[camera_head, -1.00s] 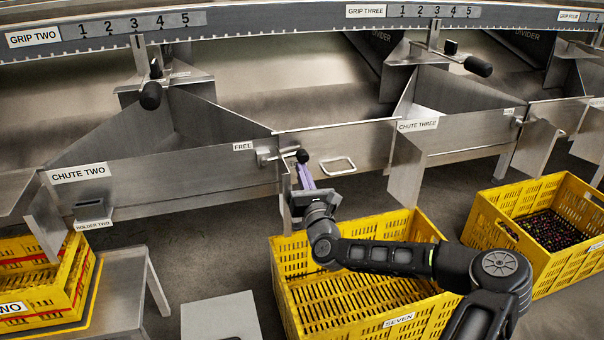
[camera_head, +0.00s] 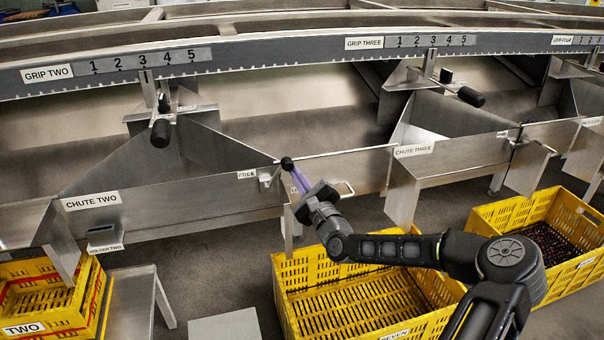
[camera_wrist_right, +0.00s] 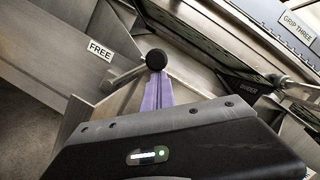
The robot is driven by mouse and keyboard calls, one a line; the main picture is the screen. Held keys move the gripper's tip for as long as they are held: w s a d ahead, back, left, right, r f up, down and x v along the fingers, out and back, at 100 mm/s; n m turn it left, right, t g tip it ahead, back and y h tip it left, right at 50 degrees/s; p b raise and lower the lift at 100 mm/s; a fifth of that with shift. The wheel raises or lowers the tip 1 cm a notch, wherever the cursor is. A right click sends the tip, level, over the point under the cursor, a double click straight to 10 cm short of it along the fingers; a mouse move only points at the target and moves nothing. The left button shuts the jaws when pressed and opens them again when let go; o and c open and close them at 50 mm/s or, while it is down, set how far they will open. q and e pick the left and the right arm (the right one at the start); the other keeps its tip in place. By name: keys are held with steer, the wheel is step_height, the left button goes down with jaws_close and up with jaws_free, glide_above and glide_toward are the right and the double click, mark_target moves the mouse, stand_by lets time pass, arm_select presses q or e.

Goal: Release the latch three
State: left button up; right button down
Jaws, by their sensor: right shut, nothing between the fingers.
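A latch lever with a round black knob (camera_head: 287,163) is mounted on the steel panel beside the FREE label (camera_head: 247,174), left of the CHUTE THREE label (camera_head: 414,150). The lever slants up and right from its pivot. In the right wrist view the knob (camera_wrist_right: 156,59) sits just beyond the purple fingers, close to or touching their tips. My right gripper (camera_head: 299,180) is shut with nothing in it, below and right of the knob; its fingers (camera_wrist_right: 158,90) also show in the right wrist view. My left gripper is not in view.
A yellow crate labelled SEVEN (camera_head: 365,300) stands below my right arm. Another yellow crate (camera_head: 540,240) with dark fruit is at right. A black-ended grip lever (camera_head: 471,97) sits above chute three.

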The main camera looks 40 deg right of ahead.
mark_target(285, 168)
steer(key=a+r+n+p, duration=0.1)
steer(key=r+n+y+p, duration=0.1)
steer(key=n, duration=0.1)
steer(key=shift+w+a+r+p, duration=0.25)
steer(key=shift+w+a+p, duration=0.05)
steer(key=shift+a, duration=0.1)
steer(key=n, duration=0.1)
steer(key=a+n+p, duration=0.1)
steer(key=shift+w+a+r+n+g+p, duration=0.25)
steer(key=shift+r+n+g+p, duration=0.1)
steer(key=shift+n+g, duration=0.05)
steer(key=shift+w+a+r+p, duration=0.1)
steer(key=shift+w+a+p, duration=0.05)
steer(key=shift+a+p, duration=0.3)
steer(key=shift+a, duration=0.2)
